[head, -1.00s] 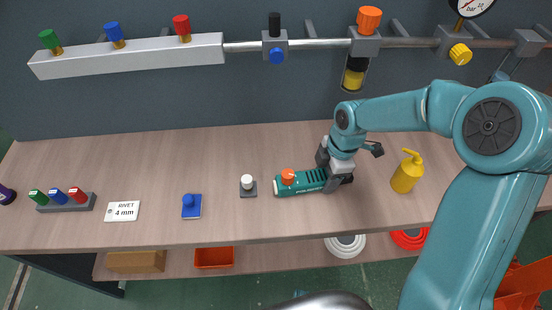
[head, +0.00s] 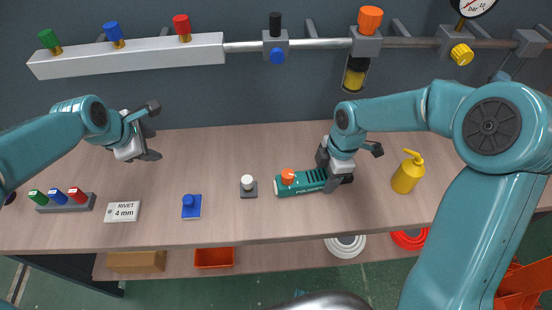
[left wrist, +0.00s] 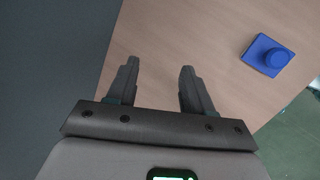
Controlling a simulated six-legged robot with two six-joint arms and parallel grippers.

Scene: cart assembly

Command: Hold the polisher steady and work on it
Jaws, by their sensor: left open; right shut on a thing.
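The polisher (head: 300,183) is a green tool with an orange knob (head: 288,176), lying on the bench right of the middle. My right gripper (head: 335,177) is shut on the polisher's right part; its fingers hide some of the body. My left gripper (head: 154,131) is open and empty above the back left of the bench, well to the left of the polisher. In the left wrist view its two fingers (left wrist: 159,75) are spread apart with nothing between them.
A blue block with a round knob (head: 191,206) also shows in the left wrist view (left wrist: 267,56). A small white-topped piece (head: 248,186) stands left of the polisher.

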